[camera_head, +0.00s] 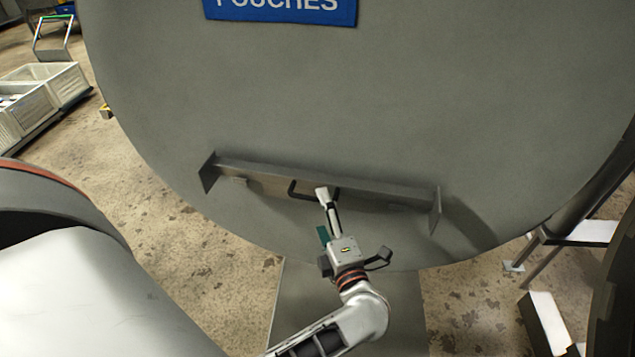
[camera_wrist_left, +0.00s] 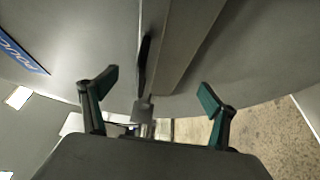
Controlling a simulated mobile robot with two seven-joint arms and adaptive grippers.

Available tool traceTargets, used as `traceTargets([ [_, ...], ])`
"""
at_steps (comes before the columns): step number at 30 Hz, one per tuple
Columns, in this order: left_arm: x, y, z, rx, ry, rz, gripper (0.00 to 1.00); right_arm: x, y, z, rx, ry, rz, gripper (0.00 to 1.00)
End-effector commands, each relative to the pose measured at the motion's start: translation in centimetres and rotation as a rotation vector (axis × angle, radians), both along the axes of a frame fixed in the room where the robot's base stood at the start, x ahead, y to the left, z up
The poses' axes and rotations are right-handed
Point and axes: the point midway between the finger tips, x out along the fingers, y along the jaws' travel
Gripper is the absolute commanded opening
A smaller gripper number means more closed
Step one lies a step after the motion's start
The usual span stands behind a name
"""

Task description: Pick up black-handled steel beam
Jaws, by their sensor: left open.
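The steel beam (camera_head: 385,190) is a long grey bar with end plates, lying nearly level across the lower part of a big round grey face. Its black handle (camera_head: 292,189) sticks out near the beam's middle. My left gripper (camera_head: 352,246) is open, just below and in front of the handle, apart from it. In the left wrist view the open fingers (camera_wrist_left: 156,95) spread wide, with the beam (camera_wrist_left: 186,45) and the dark handle (camera_wrist_left: 145,62) beyond them. A pale narrow piece (camera_head: 325,200) overlaps part of the handle. My right gripper is not in view.
The round grey face (camera_head: 340,100) fills the middle and carries a blue sign (camera_head: 285,10). White crates (camera_head: 35,95) stand at the far left. Grey metal framework (camera_head: 590,232) stands at the right. Stained floor (camera_head: 190,270) shows below.

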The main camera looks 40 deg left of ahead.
Motion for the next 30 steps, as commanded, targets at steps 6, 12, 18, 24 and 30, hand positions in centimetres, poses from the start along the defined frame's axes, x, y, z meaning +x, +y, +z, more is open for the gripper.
traceTargets([
  [6,1.3,1.8,-0.1,-0.003,-0.001,0.004,0.87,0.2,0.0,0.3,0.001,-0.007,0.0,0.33],
  [12,2.9,3.6,-0.5,0.001,-0.001,0.003,0.87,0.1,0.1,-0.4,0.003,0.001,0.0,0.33],
  [18,4.4,5.6,-0.7,0.0,0.0,0.003,0.87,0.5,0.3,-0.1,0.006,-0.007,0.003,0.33],
  [24,4.7,6.0,-0.6,-0.002,-0.001,0.003,0.87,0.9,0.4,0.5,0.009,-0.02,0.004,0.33],
  [30,4.7,6.0,-0.6,-0.002,-0.001,0.004,0.66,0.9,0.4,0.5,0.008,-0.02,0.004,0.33],
])
